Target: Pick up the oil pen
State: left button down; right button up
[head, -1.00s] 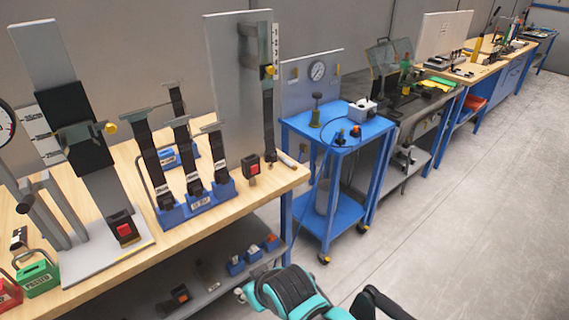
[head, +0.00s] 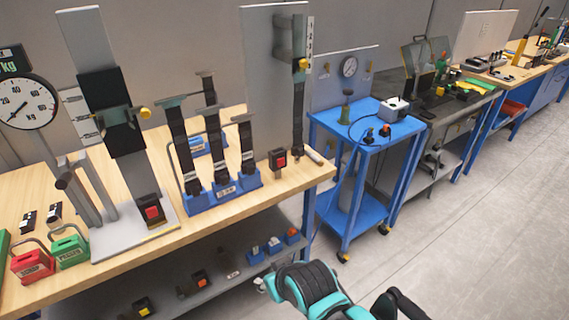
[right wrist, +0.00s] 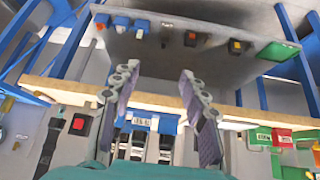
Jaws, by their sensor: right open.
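A small pale cylinder (head: 314,155) lies at the right front corner of the wooden bench top in the head view. It looks pen-like, but it is too small to confirm as the oil pen. I cannot make it out clearly in the right wrist view. My right arm shows at the bottom of the head view, low in front of the bench, with its gripper mostly hidden. In the right wrist view my right gripper (right wrist: 158,70) is open and empty, its two fingers well apart, with the bench edge behind them. My left gripper is not in view.
The bench top (head: 225,216) holds a blue strap holder (head: 225,198), a black block with a red button (head: 278,160), and red (head: 33,265) and green (head: 69,251) padlock-shaped blocks. A lower shelf (head: 215,285) carries small blocks. A blue trolley (head: 350,207) stands to the right; floor beyond is clear.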

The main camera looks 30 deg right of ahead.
aim_at(313, 158)
jog(key=i+l, duration=0.1)
jog(key=l, duration=0.35)
jog(key=l+z, duration=0.1)
jog(key=l, duration=0.3)
jog(key=i+l, duration=0.15)
jog(key=l, duration=0.3)
jog(key=i+l+z, duration=0.15)
jog(key=l, duration=0.25)
jog(key=i+l, duration=0.1)
jog(key=l, duration=0.3)
